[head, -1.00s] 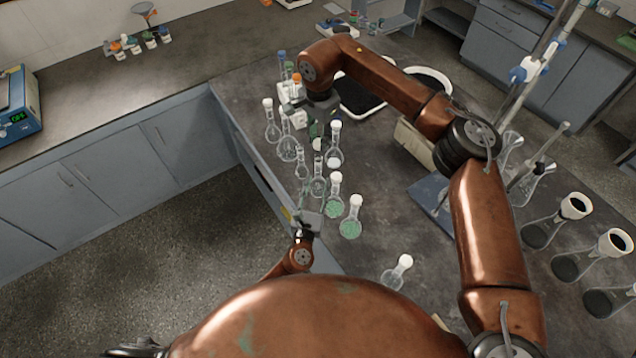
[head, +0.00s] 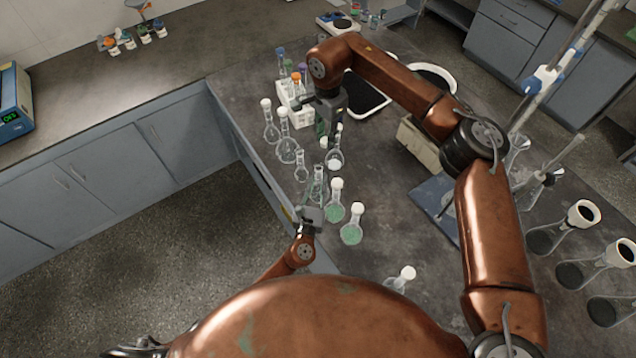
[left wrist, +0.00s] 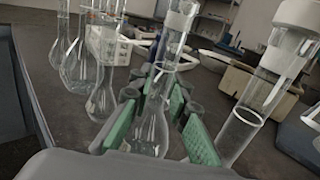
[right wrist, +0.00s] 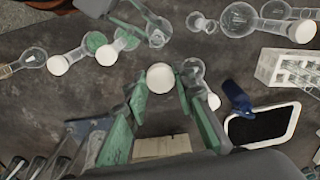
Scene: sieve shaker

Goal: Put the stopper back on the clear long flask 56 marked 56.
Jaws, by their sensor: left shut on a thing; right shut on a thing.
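My left gripper (head: 314,202) is shut on a clear long-necked flask (head: 318,184) standing at the table's near-left edge. In the left wrist view the round glass body (left wrist: 150,132) sits between green finger pads; its marking cannot be read. My right gripper (head: 322,130) points down and is shut on a white stopper (head: 323,142), above and slightly behind the flask. In the right wrist view the stopper (right wrist: 160,77) sits between the green fingertips. Whether it touches the flask's neck cannot be told.
Clear flasks (head: 287,150) stand behind to the left. A white tube rack (head: 293,108) and a black-topped tray (head: 368,98) are farther back.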

